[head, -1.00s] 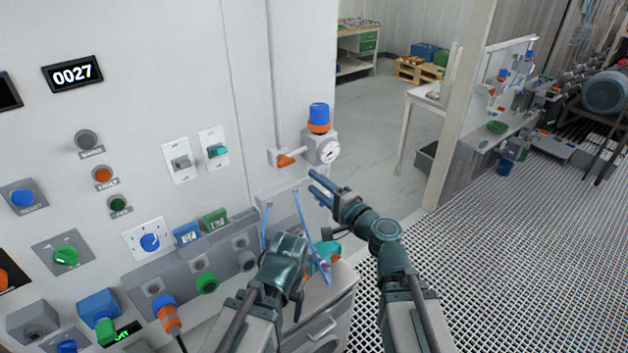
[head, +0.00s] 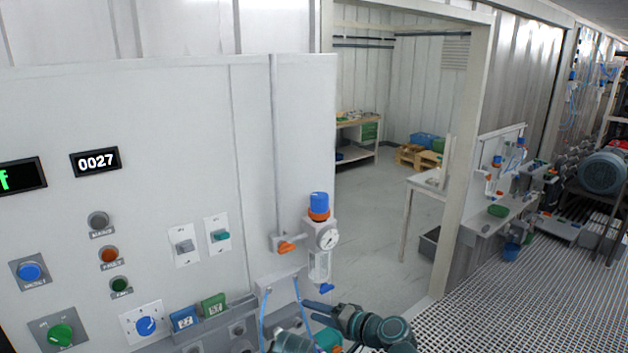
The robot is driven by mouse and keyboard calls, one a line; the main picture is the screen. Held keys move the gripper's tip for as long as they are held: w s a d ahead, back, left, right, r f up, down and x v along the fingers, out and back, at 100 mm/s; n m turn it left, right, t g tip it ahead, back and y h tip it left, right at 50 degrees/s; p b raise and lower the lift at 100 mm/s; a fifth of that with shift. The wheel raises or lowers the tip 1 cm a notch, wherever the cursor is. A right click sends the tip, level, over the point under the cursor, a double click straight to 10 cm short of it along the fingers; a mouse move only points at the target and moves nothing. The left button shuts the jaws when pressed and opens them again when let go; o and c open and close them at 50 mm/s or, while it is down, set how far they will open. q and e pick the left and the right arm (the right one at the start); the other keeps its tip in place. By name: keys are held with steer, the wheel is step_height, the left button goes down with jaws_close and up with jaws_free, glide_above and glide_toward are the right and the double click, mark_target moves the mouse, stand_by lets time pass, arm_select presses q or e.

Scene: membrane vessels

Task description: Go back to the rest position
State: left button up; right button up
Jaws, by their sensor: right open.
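My right gripper (head: 314,309) is at the bottom centre of the head view, below the regulator with the gauge. My right arm runs off the bottom edge. Only a teal piece of my left arm shows at the bottom edge, left of the right gripper. The left gripper's fingers are out of the frame.
Blue tubes (head: 299,290) hang below. A doorway and grated floor (head: 480,315) lie right.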

steer(key=s+d+f+n+g+h, duration=0.5)
steer(key=s+d+f+g+h, duration=0.55)
steer(key=d+f, duration=0.55)
steer(key=s+a+f+n+h+b, duration=0.1)
steer(key=s+a+f+n+b, duration=0.3)
steer(key=a+f+b, duration=0.6)
step_height(320, 180, down, 3)
steer(key=s+b, duration=0.2)
steer(key=b, duration=0.2)
steer(key=shift+s+a+r+t, duration=0.15)
steer(key=shift+s+a+t, duration=0.2)
steer(key=shift+s+a, duration=0.05)
